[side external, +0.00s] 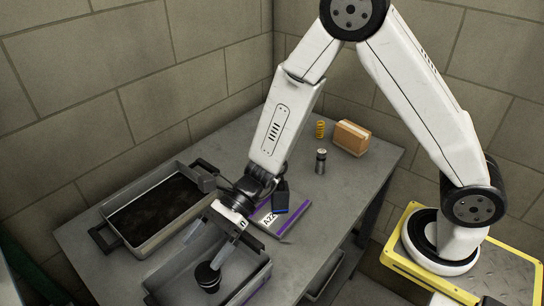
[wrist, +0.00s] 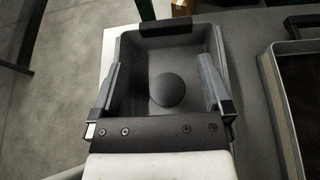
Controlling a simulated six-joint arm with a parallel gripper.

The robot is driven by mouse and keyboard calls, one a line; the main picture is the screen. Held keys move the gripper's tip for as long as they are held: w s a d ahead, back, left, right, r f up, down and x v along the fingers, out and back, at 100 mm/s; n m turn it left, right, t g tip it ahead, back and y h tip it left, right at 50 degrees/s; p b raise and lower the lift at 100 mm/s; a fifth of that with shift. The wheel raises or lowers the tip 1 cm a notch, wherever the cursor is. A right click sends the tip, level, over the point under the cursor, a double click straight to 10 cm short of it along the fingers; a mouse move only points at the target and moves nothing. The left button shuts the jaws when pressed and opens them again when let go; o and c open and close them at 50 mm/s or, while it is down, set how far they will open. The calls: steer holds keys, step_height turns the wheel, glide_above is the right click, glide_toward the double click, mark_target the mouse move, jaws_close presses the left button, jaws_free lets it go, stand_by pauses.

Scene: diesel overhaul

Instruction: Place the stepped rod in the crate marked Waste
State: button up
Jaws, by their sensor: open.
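My gripper (side external: 205,250) points down into a grey open crate (side external: 262,272) at the table's near edge. Its two fingers are wide apart in the wrist view (wrist: 160,68), with nothing between them at their tips. A black round piece (side external: 207,279) stands on the crate floor below the fingers; from above it shows as a dark disc (wrist: 167,90). I cannot tell whether it is the stepped rod. A small upright silver and dark cylinder (side external: 321,161) stands farther back on the table. No Waste marking on the crate is readable here.
A grey tray (side external: 140,252) with dark contents and black handles lies left of the crate. A purple-edged white labelled item (side external: 283,217) lies behind the gripper. A yellow spring (side external: 320,129) and an orange-brown box (side external: 351,138) stand at the back. The table's right middle is clear.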

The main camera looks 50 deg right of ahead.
stand_by(0.6)
steer(key=shift+s+d+n+h, duration=0.3)
steer(key=shift+s+d+n, duration=0.1)
steer(key=shift+d+n, duration=0.1)
steer(key=s+d+r+n+t+h, duration=0.1)
steer(key=d+n+h, duration=0.5)
steer(key=d, duration=0.6)
steer(key=s+d+r+n+t+h, duration=0.1)
steer(key=s+d+n+h, duration=0.2)
steer(key=d+n+h, duration=0.3)
steer(key=d+n, duration=0.5)
steer(key=d, duration=0.1)
steer(key=shift+s+d+r+t+h, duration=0.25)
steer(key=shift+d+r+t+h, duration=0.1)
steer(key=shift+r+t+h, duration=0.05)
